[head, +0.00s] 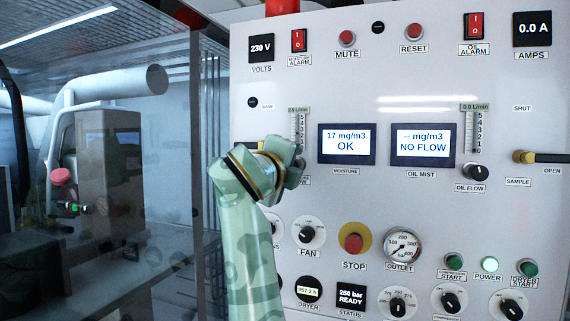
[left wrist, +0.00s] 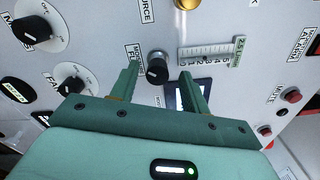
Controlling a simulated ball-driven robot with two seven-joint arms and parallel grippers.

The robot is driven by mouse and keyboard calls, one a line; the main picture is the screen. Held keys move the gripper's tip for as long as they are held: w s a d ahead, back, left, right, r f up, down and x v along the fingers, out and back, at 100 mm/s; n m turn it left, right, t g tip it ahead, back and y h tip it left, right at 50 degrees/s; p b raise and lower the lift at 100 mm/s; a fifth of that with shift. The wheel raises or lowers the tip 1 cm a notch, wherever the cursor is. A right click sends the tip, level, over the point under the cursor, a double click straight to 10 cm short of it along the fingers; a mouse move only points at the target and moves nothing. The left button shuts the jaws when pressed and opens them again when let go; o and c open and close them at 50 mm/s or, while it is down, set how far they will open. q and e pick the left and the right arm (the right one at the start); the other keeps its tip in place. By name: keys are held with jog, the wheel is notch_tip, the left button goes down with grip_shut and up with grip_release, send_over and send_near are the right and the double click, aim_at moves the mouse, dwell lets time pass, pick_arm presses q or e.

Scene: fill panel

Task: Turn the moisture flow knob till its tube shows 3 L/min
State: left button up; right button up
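The moisture flow knob (left wrist: 157,68) is a black knob with a silver collar, seen in the left wrist view below its scaled tube (left wrist: 208,56). The tube's small readout (left wrist: 239,50) appears to show 2.5 L/min. In the head view the tube (head: 296,127) shows, but my left gripper (head: 297,168) and wrist hide most of the knob. In the left wrist view my left gripper (left wrist: 158,72) is open, its two green fingers on either side of the knob with gaps. Whether the fingertips reach around the knob is unclear. My right gripper is out of view.
The moisture display (head: 347,144) reads 17 mg/m3 OK, right of the tube. The oil flow knob (head: 475,172) sits farther right under a tube reading 0.0 L/min. The fan knob (head: 307,233) and yellow-ringed stop button (head: 354,241) lie below my left wrist.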

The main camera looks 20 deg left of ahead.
pick_arm(q)
jog(key=shift+s, duration=0.1)
jog(key=s, duration=1.6)
jog(key=shift+s+a, duration=0.25)
jog(key=shift+s, duration=0.05)
jog(key=shift+r, duration=0.1)
